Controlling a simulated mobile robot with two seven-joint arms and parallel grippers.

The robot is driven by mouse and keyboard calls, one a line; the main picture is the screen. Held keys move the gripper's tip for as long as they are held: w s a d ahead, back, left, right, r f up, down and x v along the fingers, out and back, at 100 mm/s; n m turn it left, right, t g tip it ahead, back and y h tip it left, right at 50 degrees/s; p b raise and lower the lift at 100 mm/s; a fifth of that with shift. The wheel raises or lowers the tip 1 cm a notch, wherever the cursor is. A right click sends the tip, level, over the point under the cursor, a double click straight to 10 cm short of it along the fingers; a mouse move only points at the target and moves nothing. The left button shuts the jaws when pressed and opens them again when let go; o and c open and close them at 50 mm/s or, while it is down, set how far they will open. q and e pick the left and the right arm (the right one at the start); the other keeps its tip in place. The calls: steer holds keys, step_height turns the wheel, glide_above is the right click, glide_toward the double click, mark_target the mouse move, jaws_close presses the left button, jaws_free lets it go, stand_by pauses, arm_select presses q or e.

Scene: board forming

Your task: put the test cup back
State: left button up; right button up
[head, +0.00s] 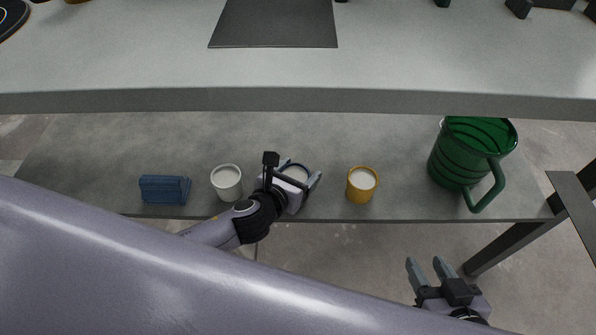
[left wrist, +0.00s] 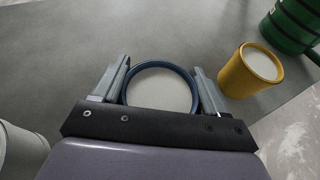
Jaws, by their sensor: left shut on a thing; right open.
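My left gripper (head: 299,180) is shut on a blue-rimmed cup (head: 295,173) with a pale inside. The cup is at the lower shelf, between a white cup (head: 227,182) and a yellow cup (head: 362,184). In the left wrist view the gripper's fingers (left wrist: 160,82) lie on both sides of the blue-rimmed cup (left wrist: 160,88), which looks upright. Whether its base touches the shelf is hidden. The frames do not show which cup is the test cup. My right gripper (head: 429,267) is open and empty in front of the shelf, at the lower right.
The grey lower shelf (head: 300,140) sits under a worktop (head: 130,60) whose edge overhangs it. A blue folded cloth-like block (head: 165,189) lies at the left. A green ribbed jug (head: 465,155) stands at the right. A dark table leg (head: 515,240) is at the far right.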

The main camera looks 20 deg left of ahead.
arm_select(q)
steer(key=shift+f, duration=0.3)
arm_select(e)
steer(key=shift+s+d+f, duration=0.1)
steer(key=shift+f, duration=0.35)
arm_select(q)
steer(key=o, duration=1.2)
steer(key=shift+o, duration=0.2)
arm_select(e)
steer(key=shift+r, duration=0.15)
arm_select(q)
steer(key=p+v, duration=0.1)
steer(key=v, duration=0.2)
steer(key=shift+w+r, duration=0.1)
steer(key=p+v, duration=0.1)
steer(key=v, duration=0.2)
steer(key=shift+s, duration=0.25)
steer(key=shift+s+a+r, duration=0.1)
steer(key=shift+s+r, duration=0.05)
steer(key=shift+s, duration=0.25)
arm_select(e)
steer(key=shift+s+d+f+m+g+h, duration=0.3)
steer(key=shift+s+d, duration=0.1)
steer(key=shift+d, duration=0.3)
steer(key=shift+w, duration=0.1)
